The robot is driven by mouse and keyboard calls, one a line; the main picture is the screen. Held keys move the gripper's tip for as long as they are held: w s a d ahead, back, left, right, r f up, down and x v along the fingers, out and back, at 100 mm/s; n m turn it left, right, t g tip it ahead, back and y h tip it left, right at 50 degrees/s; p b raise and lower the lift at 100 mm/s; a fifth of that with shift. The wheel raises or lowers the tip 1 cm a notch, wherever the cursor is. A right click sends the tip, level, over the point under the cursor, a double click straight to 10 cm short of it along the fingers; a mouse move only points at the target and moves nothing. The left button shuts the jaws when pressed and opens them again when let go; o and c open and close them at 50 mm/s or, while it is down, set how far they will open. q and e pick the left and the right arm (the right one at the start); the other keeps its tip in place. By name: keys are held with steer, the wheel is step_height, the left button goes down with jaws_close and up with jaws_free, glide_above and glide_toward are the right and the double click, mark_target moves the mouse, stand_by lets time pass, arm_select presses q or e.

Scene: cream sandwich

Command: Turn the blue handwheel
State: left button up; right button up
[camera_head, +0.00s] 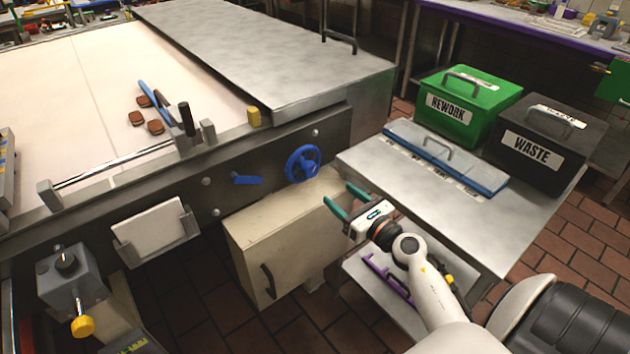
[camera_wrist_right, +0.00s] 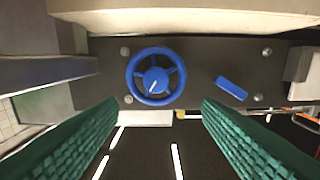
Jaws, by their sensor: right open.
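The blue handwheel (camera_head: 303,164) is mounted on the dark side panel of the conveyor machine, near its right end. It has a round rim, spokes and a hub with a white pointer mark. In the right wrist view the handwheel (camera_wrist_right: 155,77) lies ahead, between the two green fingers and beyond their tips. My right gripper (camera_head: 341,200) is open and empty, to the right of the wheel and a little lower, apart from it. Its fingers also frame the right wrist view (camera_wrist_right: 160,107). My left gripper is not in view.
A blue lever (camera_head: 246,180) sits left of the wheel on the same panel. A cream cabinet (camera_head: 285,240) stands below.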

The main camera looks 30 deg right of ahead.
mark_target(313, 172)
steer(key=shift+n, duration=0.4)
steer(key=w, duration=1.2)
steer(key=shift+a+f, duration=0.2)
steer(key=shift+p, duration=0.3)
steer(key=c, duration=1)
